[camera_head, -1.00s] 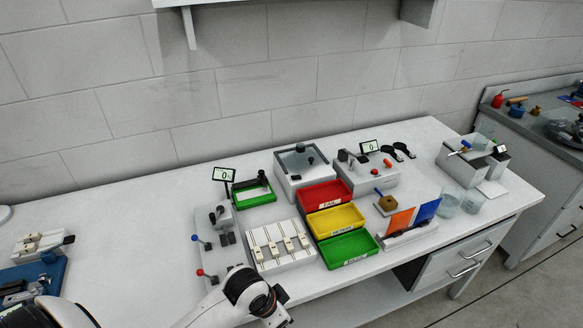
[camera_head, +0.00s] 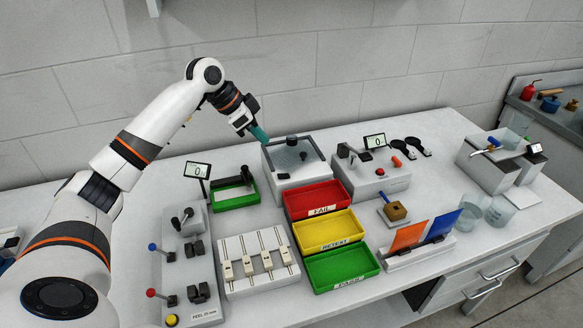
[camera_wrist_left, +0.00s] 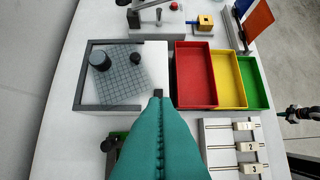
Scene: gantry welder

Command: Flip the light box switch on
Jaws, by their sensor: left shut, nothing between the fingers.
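The light box (camera_head: 272,158) is a grey box at the back of the bench, with a dark gridded top. It also shows in the left wrist view (camera_wrist_left: 160,62). Two dark round pieces sit on its top. A small black part (camera_wrist_left: 158,93), which looks like the switch, is on the box's white side, just beyond my fingertips. My left gripper (camera_head: 262,135) is shut and empty, its teal fingers angled down at the box's left back corner in the head view. In the left wrist view its fingers (camera_wrist_left: 158,108) hide what lies beneath; contact cannot be told.
Red (camera_head: 312,199), yellow (camera_head: 327,231) and green (camera_head: 342,268) trays stand in front of the box. A small display (camera_head: 197,170) and green-rimmed tray (camera_head: 236,194) are left of it. A dark mechanical part (camera_wrist_left: 300,113), possibly my right gripper, is beyond the bench edge.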

